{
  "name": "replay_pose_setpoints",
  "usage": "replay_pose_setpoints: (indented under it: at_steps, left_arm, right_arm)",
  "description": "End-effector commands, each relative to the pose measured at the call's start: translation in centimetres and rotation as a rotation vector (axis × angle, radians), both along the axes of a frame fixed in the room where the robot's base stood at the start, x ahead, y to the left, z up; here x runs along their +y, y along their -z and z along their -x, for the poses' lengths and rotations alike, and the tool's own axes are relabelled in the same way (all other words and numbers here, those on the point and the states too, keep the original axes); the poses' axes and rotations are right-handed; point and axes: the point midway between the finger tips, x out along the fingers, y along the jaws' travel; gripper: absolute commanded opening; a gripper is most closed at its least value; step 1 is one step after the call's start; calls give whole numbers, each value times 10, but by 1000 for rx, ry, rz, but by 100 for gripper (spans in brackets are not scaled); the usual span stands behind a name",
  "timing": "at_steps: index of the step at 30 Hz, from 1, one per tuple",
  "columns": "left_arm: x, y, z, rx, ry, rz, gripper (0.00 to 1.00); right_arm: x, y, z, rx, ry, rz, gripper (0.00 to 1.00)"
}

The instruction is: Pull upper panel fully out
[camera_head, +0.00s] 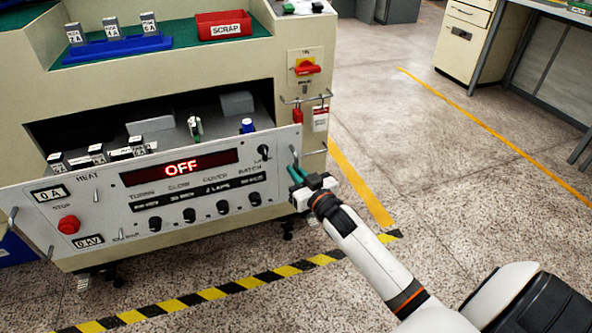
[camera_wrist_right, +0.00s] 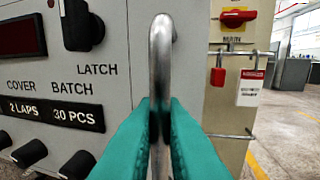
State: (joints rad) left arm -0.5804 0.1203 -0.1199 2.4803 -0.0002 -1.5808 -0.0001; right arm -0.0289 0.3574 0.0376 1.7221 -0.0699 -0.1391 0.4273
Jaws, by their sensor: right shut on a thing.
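The upper panel (camera_head: 200,192) is a light grey front with a red display reading OFF, several black knobs and a red stop button. It stands out from the cabinet, and an open space with parts on a tray (camera_head: 172,132) shows behind it. My right gripper (camera_head: 297,175) is at the panel's right end. In the right wrist view its teal fingers (camera_wrist_right: 160,125) are shut on the metal handle (camera_wrist_right: 160,55), a vertical bar beside the latch knob (camera_wrist_right: 80,25). Another handle (camera_head: 13,216) is at the panel's left end. My left gripper is not in view.
A red padlock and tag (camera_head: 320,118) hang on the cabinet post under a red main switch (camera_head: 307,67). A red SCRAP bin (camera_head: 224,25) and a blue rack (camera_head: 117,48) sit on top. The floor to the right is clear.

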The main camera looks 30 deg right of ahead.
Motion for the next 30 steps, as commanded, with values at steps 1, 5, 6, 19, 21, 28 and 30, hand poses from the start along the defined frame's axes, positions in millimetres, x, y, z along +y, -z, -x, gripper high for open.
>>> replay_pose_setpoints:
  at_steps: [1, 5, 6, 19, 21, 28, 30]
  left_arm:
    - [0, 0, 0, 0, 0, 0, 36]
    - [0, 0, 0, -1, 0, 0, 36]
    - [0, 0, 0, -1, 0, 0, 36]
    - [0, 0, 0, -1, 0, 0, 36]
    - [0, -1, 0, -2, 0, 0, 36]
    - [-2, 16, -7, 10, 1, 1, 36]
    - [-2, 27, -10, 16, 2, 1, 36]
  right_arm:
    - [0, 0, 0, -2, 0, 0, 0]
    - [0, 0, 0, -2, 0, 0, 0]
    - [0, 0, 0, -2, 0, 0, 0]
    - [0, 0, 0, -1, 0, 0, 28]
    - [0, 0, 1, 0, 0, 0, 28]
    - [1, 0, 32, 3, 0, -1, 28]
    - [2, -1, 48, 3, 0, -1, 28]
